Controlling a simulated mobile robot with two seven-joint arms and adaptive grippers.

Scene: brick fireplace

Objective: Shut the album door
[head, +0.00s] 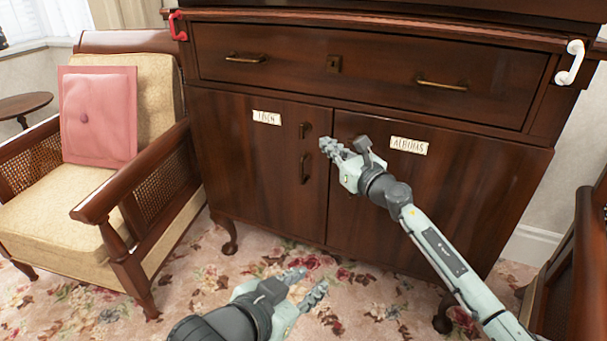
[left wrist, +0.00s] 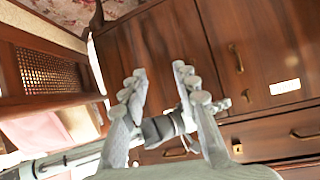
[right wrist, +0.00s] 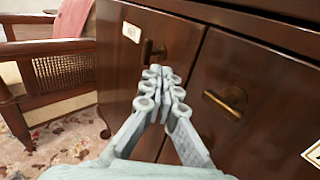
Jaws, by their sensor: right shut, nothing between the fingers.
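The album door (head: 430,205) is the right-hand door of the dark wooden cabinet, with an "ALBUMS" label (head: 409,145). It looks flush or nearly flush with the front; I cannot tell whether a small gap remains. Its brass handle (right wrist: 228,102) shows in the right wrist view and is hidden by my gripper in the head view. My right gripper (head: 327,147) is shut and empty, in front of the seam between the doors; contact is unclear. My left gripper (head: 306,283) is open and empty, low in front of the cabinet; its parted fingers show in the left wrist view (left wrist: 160,82).
The linen door (head: 250,160) beside it is shut. A wide drawer (head: 370,75) sits above, with a red hook (head: 178,26) and a white hook (head: 571,62) at the upper corners. An armchair (head: 130,215) stands close at left; another wooden piece (head: 568,285) stands at right.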

